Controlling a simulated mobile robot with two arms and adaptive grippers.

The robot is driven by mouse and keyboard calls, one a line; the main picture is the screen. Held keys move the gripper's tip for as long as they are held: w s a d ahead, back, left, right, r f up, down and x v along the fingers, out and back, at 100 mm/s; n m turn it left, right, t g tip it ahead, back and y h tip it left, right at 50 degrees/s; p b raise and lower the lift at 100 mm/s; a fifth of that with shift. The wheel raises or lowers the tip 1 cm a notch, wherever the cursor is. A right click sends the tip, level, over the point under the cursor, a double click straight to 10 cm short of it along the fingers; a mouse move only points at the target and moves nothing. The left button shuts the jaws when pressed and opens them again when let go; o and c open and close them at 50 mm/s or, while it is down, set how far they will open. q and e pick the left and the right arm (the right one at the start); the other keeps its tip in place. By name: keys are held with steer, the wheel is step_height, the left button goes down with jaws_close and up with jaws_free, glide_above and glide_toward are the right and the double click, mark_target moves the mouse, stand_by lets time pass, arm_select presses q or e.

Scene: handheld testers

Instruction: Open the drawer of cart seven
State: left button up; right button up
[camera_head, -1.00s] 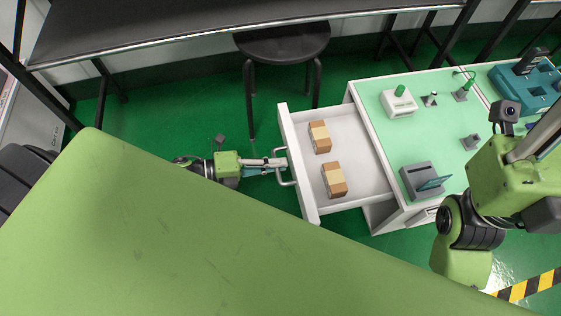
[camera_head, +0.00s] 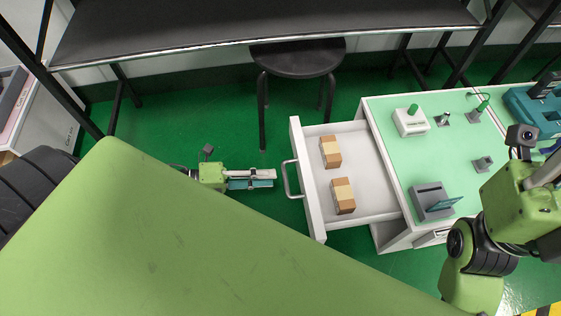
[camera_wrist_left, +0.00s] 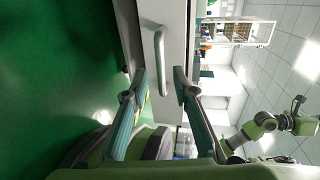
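The white drawer (camera_head: 311,195) of the cart (camera_head: 440,171) stands pulled out to the left, with two brown and tan boxes (camera_head: 331,152) (camera_head: 344,195) inside. Its metal handle (camera_head: 288,179) is on the front panel; it also shows in the left wrist view (camera_wrist_left: 160,62). My left gripper (camera_head: 273,179) is just left of the handle, apart from it and empty. In the left wrist view its two fingers (camera_wrist_left: 160,83) are spread, with the handle ahead of them. My right arm is at the right, over the cart's side; its fingers are out of view.
The cart's green top carries a white device (camera_head: 411,121), a grey device with a screen (camera_head: 432,202), small fixtures and a teal unit (camera_head: 533,110). A black stool (camera_head: 297,58) stands behind the drawer, by a dark table (camera_head: 250,25). Green floor around the left gripper is clear.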

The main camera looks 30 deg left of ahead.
arm_select(q)
steer(key=v, duration=0.5)
steer(key=shift+s+a+r, duration=0.1)
steer(key=shift+s+a, duration=0.15)
steer(key=shift+a, duration=0.1)
